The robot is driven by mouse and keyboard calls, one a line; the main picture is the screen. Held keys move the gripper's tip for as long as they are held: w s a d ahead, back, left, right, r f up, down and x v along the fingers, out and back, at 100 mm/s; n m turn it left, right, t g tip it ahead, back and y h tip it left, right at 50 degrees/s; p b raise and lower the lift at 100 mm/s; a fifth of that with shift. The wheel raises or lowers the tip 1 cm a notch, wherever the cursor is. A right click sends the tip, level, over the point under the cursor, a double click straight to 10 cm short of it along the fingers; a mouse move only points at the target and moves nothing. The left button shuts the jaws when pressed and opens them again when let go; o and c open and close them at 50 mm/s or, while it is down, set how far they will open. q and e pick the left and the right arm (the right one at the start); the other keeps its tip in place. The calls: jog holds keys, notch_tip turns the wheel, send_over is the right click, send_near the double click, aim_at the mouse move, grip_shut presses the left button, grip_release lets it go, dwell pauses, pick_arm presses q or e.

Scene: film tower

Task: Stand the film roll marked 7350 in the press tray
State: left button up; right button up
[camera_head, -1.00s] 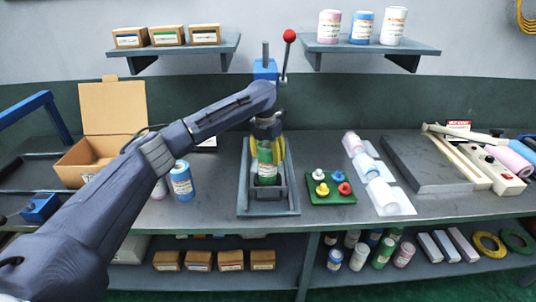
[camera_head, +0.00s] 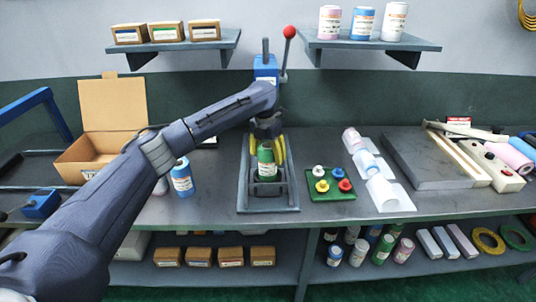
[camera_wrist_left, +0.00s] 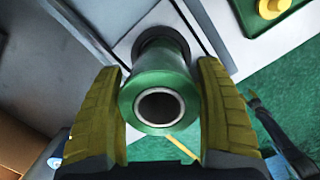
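A green film roll (camera_head: 266,164) with a white label stands upright in the press tray (camera_head: 243,207), under the press. The print on its label is too small to read. My left gripper (camera_head: 267,158) is above it, with its yellow fingers spread on either side of the roll's upper part. In the left wrist view I look down on the green roll (camera_wrist_left: 160,90) and its hollow end, between the open fingers (camera_wrist_left: 158,68), with gaps beside it at the fingertips. My right gripper is not in view.
The press has a red-knobbed lever (camera_head: 289,32) behind my left arm. A blue roll (camera_head: 182,180) stands left of the tray. A green board (camera_head: 331,196) with coloured knobs lies to its right, then several rolls on white sheets. An open cardboard box (camera_head: 82,170) is at left.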

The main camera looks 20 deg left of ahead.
pick_arm(q)
jog(key=shift+o, duration=1.4)
jog(key=shift+f, duration=0.1)
notch_tip(320, 180, up, 12)
jog(key=s, duration=0.1)
jog(key=shift+s+a, duration=0.15)
jog(key=shift+s, duration=0.05)
